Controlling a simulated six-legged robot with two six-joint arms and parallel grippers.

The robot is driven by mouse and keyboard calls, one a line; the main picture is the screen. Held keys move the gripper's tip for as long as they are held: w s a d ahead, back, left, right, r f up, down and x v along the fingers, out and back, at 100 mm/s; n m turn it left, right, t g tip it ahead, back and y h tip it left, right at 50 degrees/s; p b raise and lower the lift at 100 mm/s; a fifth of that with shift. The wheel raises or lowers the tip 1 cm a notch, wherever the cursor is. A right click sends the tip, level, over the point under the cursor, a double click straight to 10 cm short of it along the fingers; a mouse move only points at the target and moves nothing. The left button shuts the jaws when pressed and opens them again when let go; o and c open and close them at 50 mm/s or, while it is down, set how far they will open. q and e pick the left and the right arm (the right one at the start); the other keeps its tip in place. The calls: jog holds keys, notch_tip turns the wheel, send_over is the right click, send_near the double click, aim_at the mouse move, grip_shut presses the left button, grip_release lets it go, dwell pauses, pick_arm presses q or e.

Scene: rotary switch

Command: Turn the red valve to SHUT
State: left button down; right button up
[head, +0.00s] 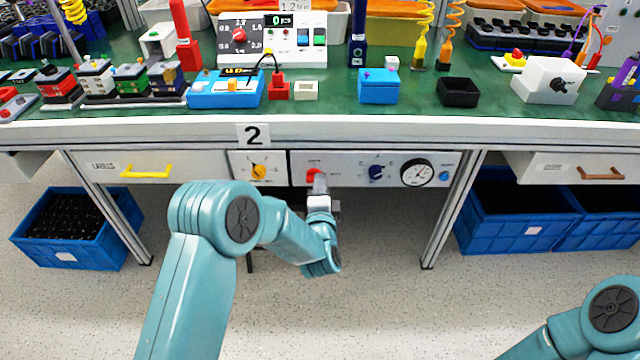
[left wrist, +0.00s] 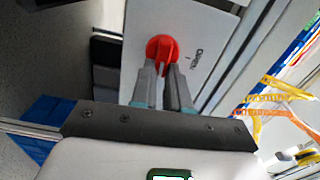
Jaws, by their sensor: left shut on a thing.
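The red valve (head: 312,174) is a small red knob on the grey panel (head: 343,165) under the front edge of the bench. A SHUT mark cannot be made out. My right gripper is out of view.
On the same panel, a dark blue knob (head: 377,172) and a round gauge (head: 417,173) lie right of the valve. A yellow knob (head: 258,171) is to its left. Blue crates (head: 75,250) stand under the bench. The floor below the panel is clear.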

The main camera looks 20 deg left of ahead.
pick_arm(q)
jog(key=shift+m, duration=0.5)
jog(key=c, duration=1.1)
grip_release()
jog(key=p+v, duration=0.2)
jog(key=v, duration=1.4)
jog(key=shift+s, duration=0.15)
